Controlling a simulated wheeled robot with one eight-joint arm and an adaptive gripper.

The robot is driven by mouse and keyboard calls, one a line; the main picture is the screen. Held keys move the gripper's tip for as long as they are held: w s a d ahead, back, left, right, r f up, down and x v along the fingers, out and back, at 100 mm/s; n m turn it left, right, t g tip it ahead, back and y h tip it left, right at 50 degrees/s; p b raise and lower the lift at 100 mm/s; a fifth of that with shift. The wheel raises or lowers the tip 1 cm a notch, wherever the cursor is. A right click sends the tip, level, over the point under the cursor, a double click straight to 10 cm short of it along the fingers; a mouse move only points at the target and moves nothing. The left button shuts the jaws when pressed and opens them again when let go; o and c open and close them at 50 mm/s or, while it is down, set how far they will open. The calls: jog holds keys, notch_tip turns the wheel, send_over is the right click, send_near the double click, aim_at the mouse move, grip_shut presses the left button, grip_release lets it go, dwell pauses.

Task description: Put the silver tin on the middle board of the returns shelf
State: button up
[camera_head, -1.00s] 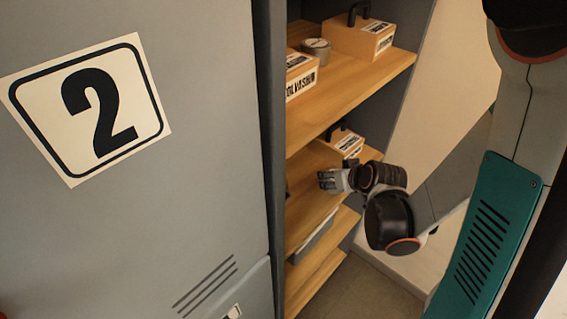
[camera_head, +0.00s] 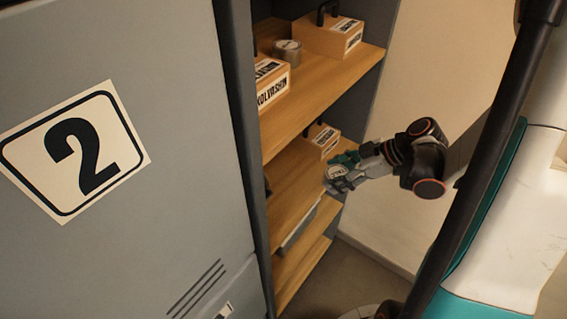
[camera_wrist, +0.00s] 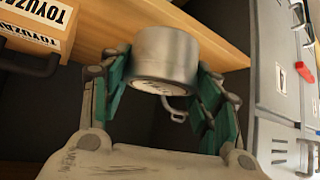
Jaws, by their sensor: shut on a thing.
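My gripper (camera_head: 343,172) is shut on a silver tin (camera_head: 335,172) at the front edge of the middle board (camera_head: 292,196). In the wrist view, the silver tin (camera_wrist: 165,58) sits between the green finger pads of my gripper (camera_wrist: 163,78), its labelled end partly facing the camera. The edge of a wooden board (camera_wrist: 115,35) shows behind the tin; I cannot tell whether they touch. A second silver tin (camera_head: 288,52) stands on the upper board (camera_head: 325,80) in the head view.
A wooden box (camera_head: 322,141) with a handle stands at the right of the middle board. Labelled boxes (camera_head: 335,38) stand on the upper board. A grey locker door marked 2 (camera_head: 170,190) hides the shelf's left part. The pale wall (camera_head: 430,60) lies right of the shelf.

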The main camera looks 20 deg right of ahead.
jog(key=w+a+b, duration=0.1)
jog(key=w+a, duration=0.2)
jog(key=w, duration=0.1)
jog(key=w+a+f+b, duration=0.1)
jog(key=w+a, duration=0.2)
jog(key=w, duration=0.2)
jog(key=w+a+f+b, duration=0.1)
jog(key=w+a, duration=0.2)
jog(key=w, duration=0.1)
jog(key=shift+w+a+f, duration=0.15)
jog(key=shift+a+f, duration=0.1)
jog(key=shift+a, duration=0.05)
jog(key=shift+w+f+b, duration=0.1)
jog(key=shift+f+b, duration=0.9)
jog(key=shift+f, duration=1.4)
jog(key=shift+a+r, duration=0.1)
jog(key=o, duration=1.3)
jog(key=shift+c, duration=0.2)
jog(key=p+v, duration=0.3)
jog(key=v, duration=0.9)
